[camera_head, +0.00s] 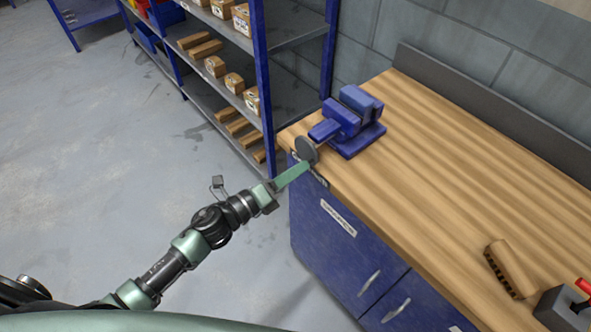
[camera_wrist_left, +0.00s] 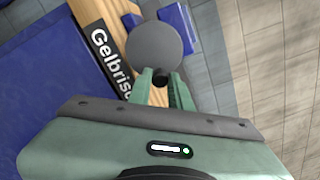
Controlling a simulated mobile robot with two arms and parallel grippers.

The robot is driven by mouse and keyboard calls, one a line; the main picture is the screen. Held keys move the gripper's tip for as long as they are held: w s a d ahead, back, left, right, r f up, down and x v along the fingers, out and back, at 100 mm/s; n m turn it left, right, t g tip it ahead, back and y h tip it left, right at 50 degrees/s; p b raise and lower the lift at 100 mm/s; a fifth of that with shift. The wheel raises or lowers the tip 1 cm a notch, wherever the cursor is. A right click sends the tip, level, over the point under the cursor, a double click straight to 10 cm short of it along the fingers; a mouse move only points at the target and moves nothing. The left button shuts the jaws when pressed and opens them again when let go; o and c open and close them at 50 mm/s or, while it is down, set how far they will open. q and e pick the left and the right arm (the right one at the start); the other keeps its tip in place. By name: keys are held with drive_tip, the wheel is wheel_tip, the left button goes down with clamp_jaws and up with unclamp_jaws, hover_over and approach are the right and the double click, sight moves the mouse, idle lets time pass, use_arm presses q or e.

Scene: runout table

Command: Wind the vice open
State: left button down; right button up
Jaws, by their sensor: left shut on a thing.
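The blue vice (camera_head: 348,118) sits on the near left corner of the wooden workbench. A grey disc-shaped handwheel (camera_head: 306,149) is at its front end, just past the bench edge. In the left wrist view the handwheel (camera_wrist_left: 155,45) faces the camera, with a small dark handle (camera_wrist_left: 161,77) at its lower rim. My left gripper (camera_head: 304,165) reaches up from the lower left to the lower part of the wheel. In the wrist view its two green fingers (camera_wrist_left: 162,80) are shut on the dark handle. The gap between the vice jaws is hard to judge. My right gripper is not seen.
The workbench (camera_head: 420,160) has blue drawers below. A brown block with holes (camera_head: 511,269) and a grey object with a red handle (camera_head: 565,308) lie at its right. A shelf rack (camera_head: 262,90) with boxes stands behind left. The floor at left is clear.

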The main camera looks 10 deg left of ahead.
use_arm(q)
drive_tip(key=n+p, duration=0.2)
drive_tip(key=n, duration=0.1)
drive_tip(key=shift+r, duration=0.4)
drive_tip(key=shift+a+r+n+p, duration=0.1)
drive_tip(key=shift+r+n+p, duration=0.4)
drive_tip(key=shift+n+p, duration=0.6)
drive_tip(key=shift+n, duration=0.5)
drive_tip(key=shift+w+f+n, duration=0.1)
drive_tip(key=shift+n, duration=0.2)
